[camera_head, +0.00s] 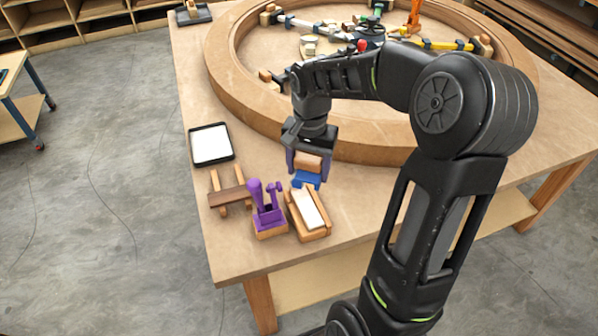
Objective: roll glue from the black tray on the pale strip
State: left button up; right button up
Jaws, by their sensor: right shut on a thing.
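The black tray (232,154), square with a white flat surface inside, lies at the table's left edge. My right gripper (308,172) is shut on a tool with a wooden piece and a blue part (307,181), right of the tray. The tool looks like a roller, but its lower end is hard to make out. A pale, white strip-like piece (311,208) sits in a wooden holder (322,233) just below the gripper; I cannot tell whether it is the task's strip. A dark brown strip (229,197) lies across two wooden supports. My left gripper is not in view.
A purple-handled tool stand (267,221) stands between the brown strip and the wooden holder. A large wooden ring (233,82) fills the table's middle, with clamps and small parts inside. Another black tray (203,18) lies at the far left corner.

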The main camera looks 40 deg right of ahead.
jog(key=shift+d+m, duration=0.1)
jog(key=shift+m, duration=0.5)
jog(key=shift+f, duration=0.1)
